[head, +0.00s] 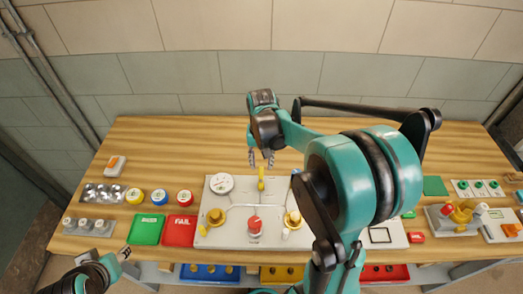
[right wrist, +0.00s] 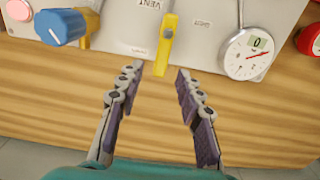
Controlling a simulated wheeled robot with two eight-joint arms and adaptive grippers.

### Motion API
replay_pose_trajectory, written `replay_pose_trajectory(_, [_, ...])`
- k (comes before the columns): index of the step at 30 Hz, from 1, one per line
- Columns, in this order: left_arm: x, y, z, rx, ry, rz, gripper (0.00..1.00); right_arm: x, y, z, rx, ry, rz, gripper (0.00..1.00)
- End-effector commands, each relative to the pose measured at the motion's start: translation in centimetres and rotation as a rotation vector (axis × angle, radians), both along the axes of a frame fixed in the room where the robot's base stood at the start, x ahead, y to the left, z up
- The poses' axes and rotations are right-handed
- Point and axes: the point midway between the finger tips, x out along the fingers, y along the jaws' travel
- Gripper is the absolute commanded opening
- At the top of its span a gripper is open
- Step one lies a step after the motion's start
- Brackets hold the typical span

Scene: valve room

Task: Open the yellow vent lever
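The yellow vent lever (head: 261,178) stands at the far edge of the grey valve panel (head: 228,238). In the right wrist view the lever (right wrist: 167,42) is a short yellow bar beside an upside-down "VENT" label. My right gripper (head: 261,158) is just behind the lever in the head view. In the right wrist view the right gripper (right wrist: 160,74) is open and empty, its fingers spread to either side of the lever's near end, which lies just ahead of the tips. My left gripper (head: 125,253) is low at the left, away from the panel; its fingers are too small to judge.
A round gauge (right wrist: 248,52) sits close beside the lever, and a blue knob (right wrist: 60,27) is on its other side. A red knob (head: 254,225) and yellow valves (head: 215,217) are on the panel. Green (head: 147,229) and red (head: 180,231) trays lie left. My right arm hides part of the panel's right side.

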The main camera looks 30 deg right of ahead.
Motion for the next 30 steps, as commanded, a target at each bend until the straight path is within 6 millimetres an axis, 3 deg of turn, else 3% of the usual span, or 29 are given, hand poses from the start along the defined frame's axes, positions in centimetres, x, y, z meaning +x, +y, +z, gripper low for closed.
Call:
replay_pose_trajectory(6, [0.0, 0.0, 0.0, 0.0, 0.0, 0.0, 0.4, 0.0, 0.0, 5.0, 0.0, 0.0, 0.0, 0.36])
replay_pose_trajectory(12, [0.0, 0.0, 0.0, 0.0, 0.0, 0.0, 0.4, 0.0, 0.0, 8.0, 0.0, 0.0, -0.001, 0.36])
replay_pose_trajectory(18, [0.0, 0.0, 0.0, 0.0, 0.0, 0.0, 0.4, 0.0, 0.0, 9.0, 0.0, 0.0, -0.001, 0.36])
replay_pose_trajectory(30, [0.0, 0.0, 0.0, 0.0, 0.0, 0.0, 0.4, 0.0, 0.0, 9.0, 0.0, 0.0, -0.001, 0.36])
